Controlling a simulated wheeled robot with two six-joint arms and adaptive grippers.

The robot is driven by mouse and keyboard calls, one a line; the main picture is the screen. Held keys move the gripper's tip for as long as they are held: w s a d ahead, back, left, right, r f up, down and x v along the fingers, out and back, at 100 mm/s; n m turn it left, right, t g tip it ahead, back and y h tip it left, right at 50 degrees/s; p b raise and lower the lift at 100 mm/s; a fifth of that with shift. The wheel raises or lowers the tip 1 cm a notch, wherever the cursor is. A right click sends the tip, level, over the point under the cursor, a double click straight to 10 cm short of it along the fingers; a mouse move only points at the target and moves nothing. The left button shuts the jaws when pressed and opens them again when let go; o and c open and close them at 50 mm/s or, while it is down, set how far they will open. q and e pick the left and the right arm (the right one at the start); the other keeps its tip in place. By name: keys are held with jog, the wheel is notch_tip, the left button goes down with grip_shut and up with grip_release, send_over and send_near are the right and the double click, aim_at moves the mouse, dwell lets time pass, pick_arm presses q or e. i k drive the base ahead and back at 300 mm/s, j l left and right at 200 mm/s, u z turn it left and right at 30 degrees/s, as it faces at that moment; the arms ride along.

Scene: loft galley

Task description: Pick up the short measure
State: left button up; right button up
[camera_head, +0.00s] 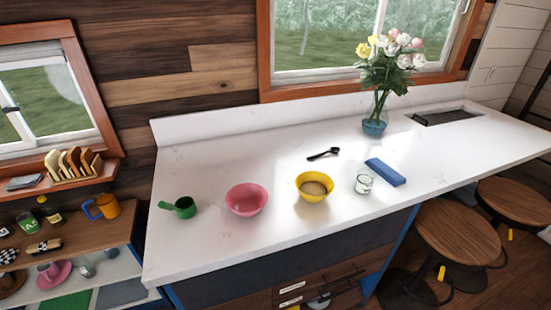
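A green measuring cup (184,207) with a handle pointing left stands near the left end of the white counter (250,160). I cannot tell from this view which of the two is called the short measure. A pink bowl (246,200) stands right of the green cup and looks empty. A yellow bowl (314,186) holds something tan. Neither of my grippers is in view.
A small clear glass (363,184) and a blue block-like item (385,172) are right of the yellow bowl. A flower vase (374,122) and a sink (445,116) are farther back. Stools (460,232) stand at the front right. The counter's back left is clear.

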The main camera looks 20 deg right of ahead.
aim_at(366, 177)
jog(key=z, duration=1.4)
